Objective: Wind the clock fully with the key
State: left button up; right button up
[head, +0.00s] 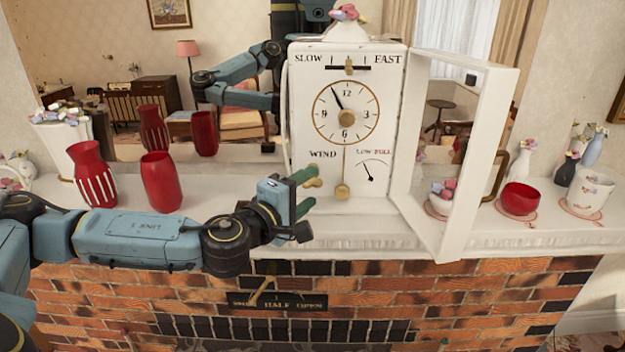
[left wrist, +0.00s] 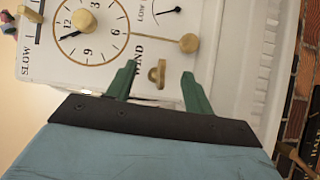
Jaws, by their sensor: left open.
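The white clock (head: 301,110) stands on the mantel with its dial facing me. Its glass door (head: 462,150) is swung open to the right. A brass key (head: 313,182) sticks out of the front just below the word WIND. The needle of the small LOW–FULL gauge (head: 368,172) leans up and left, toward LOW. My left gripper (head: 308,191) is open in front of the clock's lower left. In the left wrist view the key (left wrist: 157,74) shows between the two green fingers (left wrist: 158,80), apart from both. My right gripper is not in view.
A red bowl (head: 520,199) and a white flowered pot (head: 588,194) stand to the right. A brass pendulum bob (head: 342,191) hangs right of the key. A mirror lies behind.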

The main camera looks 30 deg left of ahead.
pick_arm(q)
jog(key=shift+s+d, duration=0.5)
jog(key=shift+s, duration=0.35)
jog(key=shift+s+d, duration=0.5)
jog(key=shift+s, duration=0.35)
jog(key=shift+s+d, duration=0.5)
jog(key=shift+s, duration=0.35)
